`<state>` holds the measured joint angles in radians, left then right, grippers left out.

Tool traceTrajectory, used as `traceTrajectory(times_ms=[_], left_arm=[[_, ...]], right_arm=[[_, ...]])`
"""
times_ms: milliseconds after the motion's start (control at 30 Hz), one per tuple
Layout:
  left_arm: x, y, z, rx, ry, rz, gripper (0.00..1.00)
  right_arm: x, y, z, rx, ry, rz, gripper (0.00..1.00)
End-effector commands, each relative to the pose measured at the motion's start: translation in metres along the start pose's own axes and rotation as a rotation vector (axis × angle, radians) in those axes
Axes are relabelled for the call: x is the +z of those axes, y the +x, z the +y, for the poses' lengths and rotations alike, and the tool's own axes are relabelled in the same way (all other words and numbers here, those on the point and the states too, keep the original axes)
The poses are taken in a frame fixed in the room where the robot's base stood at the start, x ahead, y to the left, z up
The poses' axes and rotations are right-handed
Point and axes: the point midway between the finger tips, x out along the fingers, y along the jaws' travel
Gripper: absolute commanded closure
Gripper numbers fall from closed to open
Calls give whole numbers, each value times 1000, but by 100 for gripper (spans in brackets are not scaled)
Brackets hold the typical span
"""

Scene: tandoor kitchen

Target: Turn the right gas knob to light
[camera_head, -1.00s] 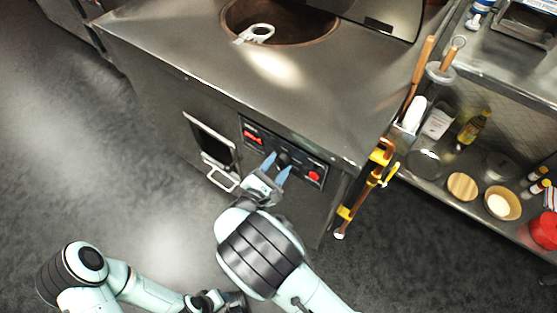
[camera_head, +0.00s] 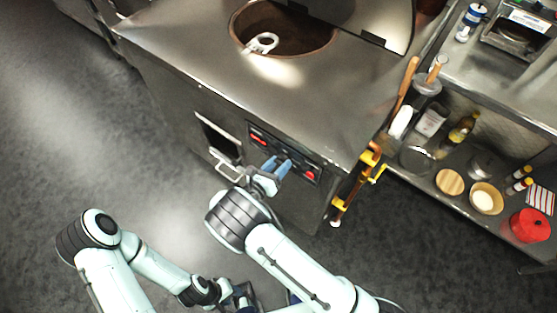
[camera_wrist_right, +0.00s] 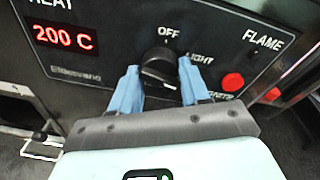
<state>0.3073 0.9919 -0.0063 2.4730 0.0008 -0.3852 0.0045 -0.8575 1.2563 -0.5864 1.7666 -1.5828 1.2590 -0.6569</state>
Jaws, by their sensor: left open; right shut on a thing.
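The black gas knob (camera_wrist_right: 160,65) sits on the dark control panel (camera_head: 300,157) on the tandoor's front, below the OFF mark and left of the LIGHT mark. My right gripper (camera_wrist_right: 161,80) has its blue fingers on either side of the knob and is shut on it; in the head view the right gripper (camera_head: 277,165) reaches the panel and largely hides the knob. I cannot tell the knob's exact angle. My left gripper (camera_head: 240,297) is low in the head view, open, away from the panel and partly cut off by the frame edge.
A red button (camera_wrist_right: 232,82) is right of the knob, and a red display (camera_wrist_right: 64,37) reading 200 C is left. A yellow gas valve and pipe (camera_head: 369,164) run beside the tandoor's right corner. A shelf (camera_head: 430,178) with jars and bowls stands right. The floor at left is clear.

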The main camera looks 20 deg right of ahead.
Motion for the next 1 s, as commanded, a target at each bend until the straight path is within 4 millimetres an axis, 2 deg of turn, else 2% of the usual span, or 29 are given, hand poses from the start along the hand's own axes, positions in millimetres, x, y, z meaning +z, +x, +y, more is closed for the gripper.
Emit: traceTrajectory(times_ms=[100,500,733,1000], left_arm=[[-2,-16,7,2,2,7,57],[-11,-52,22,9,9,25,57],[-16,-65,29,12,12,33,57],[-19,-72,32,13,14,38,57]], right_arm=[[2,0,-1,-13,-111,10,85],[3,1,0,-51,-458,36,85],[2,0,1,-65,-598,45,85],[1,0,1,-74,-680,50,85]])
